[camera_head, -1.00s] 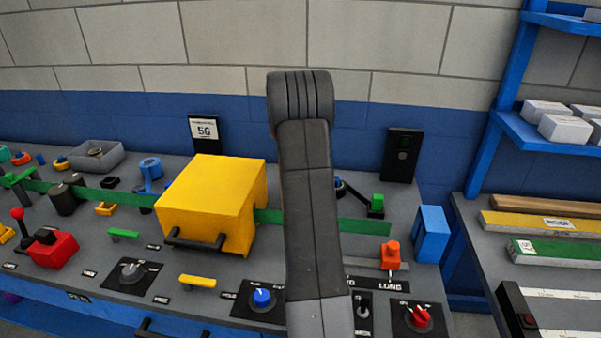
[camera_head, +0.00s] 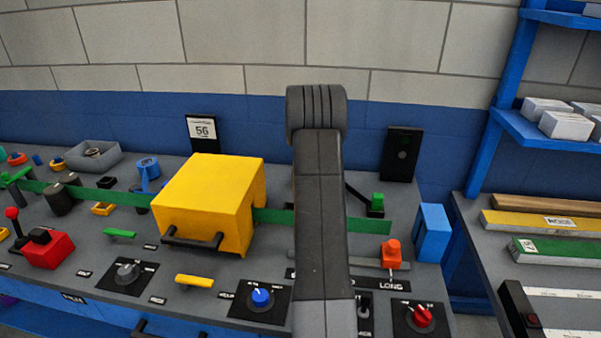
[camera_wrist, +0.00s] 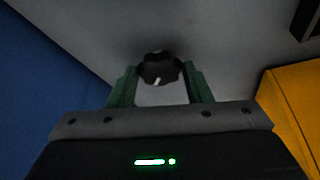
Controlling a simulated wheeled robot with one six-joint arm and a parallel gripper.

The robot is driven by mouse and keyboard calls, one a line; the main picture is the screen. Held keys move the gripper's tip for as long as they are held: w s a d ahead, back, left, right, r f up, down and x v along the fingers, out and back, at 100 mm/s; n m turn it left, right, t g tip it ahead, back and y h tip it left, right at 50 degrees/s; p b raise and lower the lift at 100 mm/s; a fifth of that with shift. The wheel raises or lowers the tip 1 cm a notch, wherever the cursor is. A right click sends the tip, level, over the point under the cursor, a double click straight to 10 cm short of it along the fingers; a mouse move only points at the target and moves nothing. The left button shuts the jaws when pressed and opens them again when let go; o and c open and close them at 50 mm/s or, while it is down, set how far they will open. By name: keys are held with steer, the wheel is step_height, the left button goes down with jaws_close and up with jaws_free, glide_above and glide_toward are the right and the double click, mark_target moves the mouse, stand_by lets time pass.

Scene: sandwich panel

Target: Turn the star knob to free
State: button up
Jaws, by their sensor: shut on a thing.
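The star knob (camera_wrist: 158,66) is dark and lobed, with a short white mark on its near side. It shows in the wrist view against a grey surface. My gripper (camera_wrist: 160,74) has its two green fingers on either side of the knob and is shut on it. In the head view my own arm stands upright across the middle and hides the gripper and the knob. I cannot read any label by the knob.
The yellow box (camera_head: 205,200) with a black handle stands left of my arm; its yellow side also shows in the wrist view (camera_wrist: 293,105).

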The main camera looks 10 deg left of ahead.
steer(key=n+g, duration=0.1)
steer(key=n, duration=0.2)
steer(key=shift+w+n+p, duration=0.15)
steer(key=shift+n+p, duration=0.15)
steer(key=shift+w+n+g+p, duration=0.15)
steer(key=shift+n+g+p, duration=0.7)
steer(key=shift+n, duration=1.15)
steer(key=shift+n+g, duration=0.25)
steer(key=shift+n, duration=0.05)
steer(key=o, duration=1)
steer(key=v, duration=1.4)
steer(key=shift+a, duration=0.15)
steer(key=shift+f, duration=0.1)
